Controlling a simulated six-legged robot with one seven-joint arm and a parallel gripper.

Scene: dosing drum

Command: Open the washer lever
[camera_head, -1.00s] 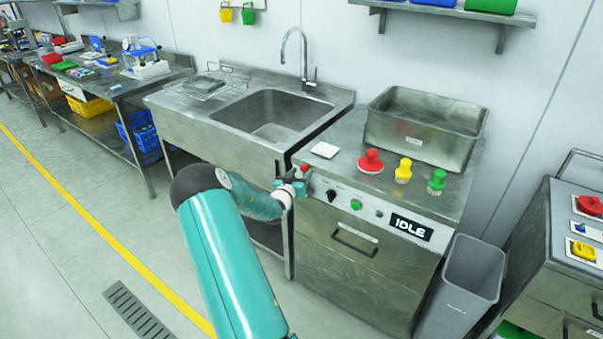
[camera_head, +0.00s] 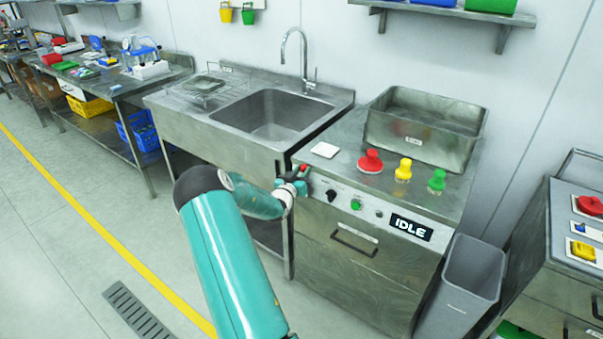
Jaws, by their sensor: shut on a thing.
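The washer (camera_head: 345,258) is a steel cabinet with a front panel and a display (camera_head: 411,228) reading IDLE. A small red lever (camera_head: 303,170) shows at the upper left corner of its front. My gripper (camera_head: 296,184) is at that corner, shut on the red lever. The fingers and my wrist cover much of the lever, so its full shape and exact angle are hidden. My teal arm comes up from the bottom of the view.
A black knob (camera_head: 332,195) and a green button (camera_head: 356,204) sit right of my gripper. A sink (camera_head: 270,113) adjoins left; a grey bin (camera_head: 470,280) stands right.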

